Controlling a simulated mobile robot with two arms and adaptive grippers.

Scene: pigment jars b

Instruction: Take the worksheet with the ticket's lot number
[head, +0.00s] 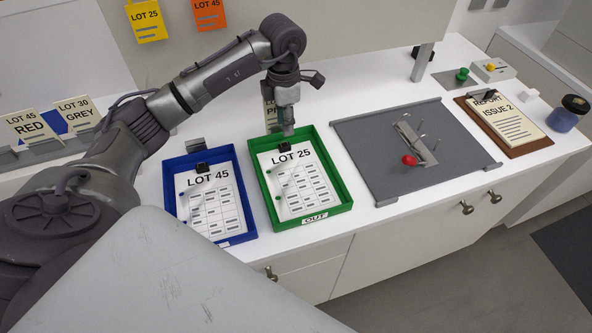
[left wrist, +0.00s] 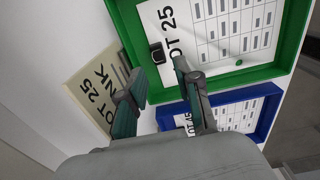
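A LOT 25 worksheet (head: 290,189) with a black clip (head: 285,148) at its top lies in the green tray (head: 345,206), whose front label reads OUT. A LOT 45 worksheet (head: 213,217) with a black clip (head: 202,169) lies in the blue tray (head: 169,199). A yellow LOT 25 tag (head: 147,31) and an orange LOT 45 tag (head: 209,19) hang at the back; I cannot tell which is the ticket. My left gripper (head: 288,130) is just above the green tray's clip. In the left wrist view its fingers (left wrist: 157,76) are apart, with the clip (left wrist: 157,52) beyond them. My right gripper is out of view.
Cards reading LOT 45 RED (head: 29,125) and LOT 30 GREY (head: 77,112) stand at left. A LOT 25 card (left wrist: 98,90) stands behind the green tray. A grey board (head: 365,150) with a red-knobbed device (head: 408,160) and a clipboard (head: 505,122) lie right.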

